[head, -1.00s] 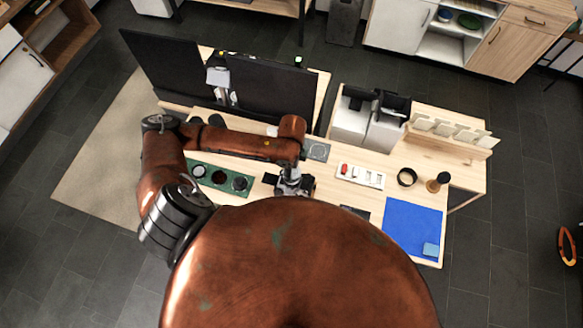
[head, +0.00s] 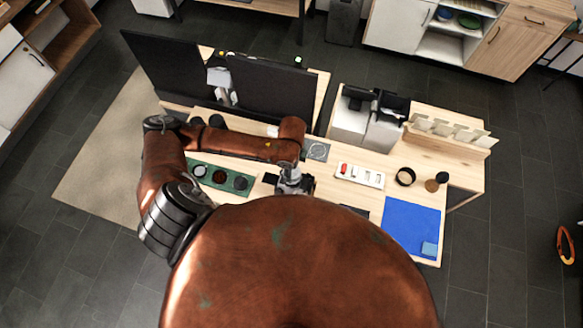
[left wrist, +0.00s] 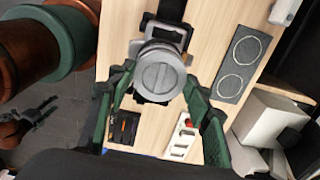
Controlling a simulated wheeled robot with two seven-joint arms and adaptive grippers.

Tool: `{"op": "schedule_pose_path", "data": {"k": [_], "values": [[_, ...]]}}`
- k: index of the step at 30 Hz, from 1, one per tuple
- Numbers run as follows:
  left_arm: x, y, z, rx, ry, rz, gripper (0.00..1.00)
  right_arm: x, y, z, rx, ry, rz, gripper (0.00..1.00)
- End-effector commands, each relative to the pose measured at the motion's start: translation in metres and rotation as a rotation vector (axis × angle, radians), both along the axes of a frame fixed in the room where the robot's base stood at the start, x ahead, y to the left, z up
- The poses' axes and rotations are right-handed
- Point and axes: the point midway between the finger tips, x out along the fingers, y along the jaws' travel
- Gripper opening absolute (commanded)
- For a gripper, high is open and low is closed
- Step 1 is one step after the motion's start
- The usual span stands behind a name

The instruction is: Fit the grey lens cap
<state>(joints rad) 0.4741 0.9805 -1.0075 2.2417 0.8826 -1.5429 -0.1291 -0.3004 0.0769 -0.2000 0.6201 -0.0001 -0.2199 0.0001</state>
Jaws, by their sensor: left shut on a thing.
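The grey lens cap (left wrist: 159,76) is a round disc with a slot across its face, in the middle of the left wrist view. The green fingers of my left gripper (left wrist: 160,86) are shut on it, one at each side. Dark and silver camera parts (left wrist: 162,38) show directly behind the cap; I cannot tell whether it is seated on the lens. In the head view my left gripper (head: 290,184) is at the table's near middle, by the dark camera. My own body hides much there. My right gripper is out of view.
A green tray (head: 210,185) with several round spots lies left of the gripper. A dark pad with circles (head: 317,151) and a white tray with a red item (head: 360,176) lie to the right. A blue mat (head: 410,222) is at far right. Black screens (head: 268,98) stand behind.

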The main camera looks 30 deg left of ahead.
Motion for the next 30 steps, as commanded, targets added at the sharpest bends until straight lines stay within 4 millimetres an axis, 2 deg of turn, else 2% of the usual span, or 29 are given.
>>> {"op": "schedule_pose_path", "data": {"k": [30], "values": [[-0.0006,-0.0008,-0.0072,-0.002,0.002,-0.001,0.19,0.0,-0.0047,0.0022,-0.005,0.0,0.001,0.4]]}}
